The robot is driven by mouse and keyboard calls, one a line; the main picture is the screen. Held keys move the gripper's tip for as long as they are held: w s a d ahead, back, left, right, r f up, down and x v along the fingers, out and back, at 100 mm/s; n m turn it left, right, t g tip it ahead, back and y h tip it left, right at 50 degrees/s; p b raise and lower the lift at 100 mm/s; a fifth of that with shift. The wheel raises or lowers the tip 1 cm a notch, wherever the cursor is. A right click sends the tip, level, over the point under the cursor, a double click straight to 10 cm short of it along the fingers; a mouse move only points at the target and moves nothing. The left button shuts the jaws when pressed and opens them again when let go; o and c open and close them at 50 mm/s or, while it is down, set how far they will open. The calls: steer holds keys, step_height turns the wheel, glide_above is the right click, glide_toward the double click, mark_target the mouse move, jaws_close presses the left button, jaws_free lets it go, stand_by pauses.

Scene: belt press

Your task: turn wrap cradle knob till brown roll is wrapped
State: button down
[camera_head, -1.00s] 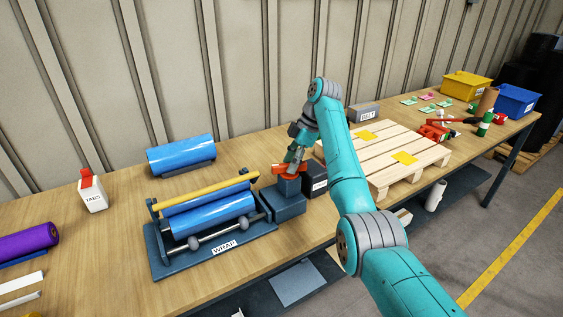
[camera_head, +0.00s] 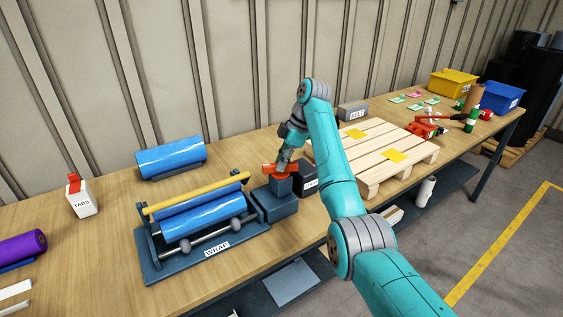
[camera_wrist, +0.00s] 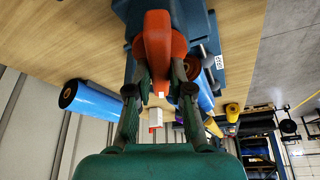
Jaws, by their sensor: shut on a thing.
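The wrap cradle (camera_head: 160,268) is a dark blue frame with a WRAP label, standing on the bench at the left centre. Blue, shiny rolls (camera_head: 205,215) lie in it under a yellow bar (camera_head: 197,194). No brown wrapping surface shows in the head view; a brown round end (camera_wrist: 194,68) shows beside the blue in the wrist view. The orange knob (camera_head: 269,168) sits on a blue block at the cradle's right end. My gripper (camera_head: 283,166) is shut on this knob from above; in the wrist view its fingers (camera_wrist: 154,75) flank the orange knob (camera_wrist: 158,35).
A spare blue roll (camera_head: 170,158) lies behind the cradle. A white TABS carton (camera_head: 83,200) and a purple roll (camera_head: 22,246) are at the left. A dark box (camera_head: 308,183) stands close right of the knob block. A wooden pallet (camera_head: 375,150) lies further right.

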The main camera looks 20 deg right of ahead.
steer(key=m+t, duration=0.1)
steer(key=m, duration=0.4)
steer(key=shift+s+t+h, duration=0.1)
steer(key=shift+t+h, duration=0.2)
steer(key=shift+t, duration=0.1)
steer(key=m+t+h, duration=0.1)
steer(key=m, duration=0.3)
steer(key=m+h, duration=0.1)
steer(key=m, duration=0.1)
steer(key=m+h, duration=0.1)
steer(key=m, duration=0.2)
steer(key=shift+s+a+t, duration=0.1)
steer(key=shift+a+t, duration=0.05)
steer(key=shift+t, duration=0.25)
steer(key=m+h, duration=0.1)
steer(key=m, duration=0.3)
steer(key=shift+m+h, duration=0.3)
steer(key=shift+h, duration=0.1)
steer(key=c, duration=1)
jaws_free()
steer(key=shift+c, duration=0.2)
steer(key=shift+a, duration=0.1)
step_height(320, 180, up, 10)
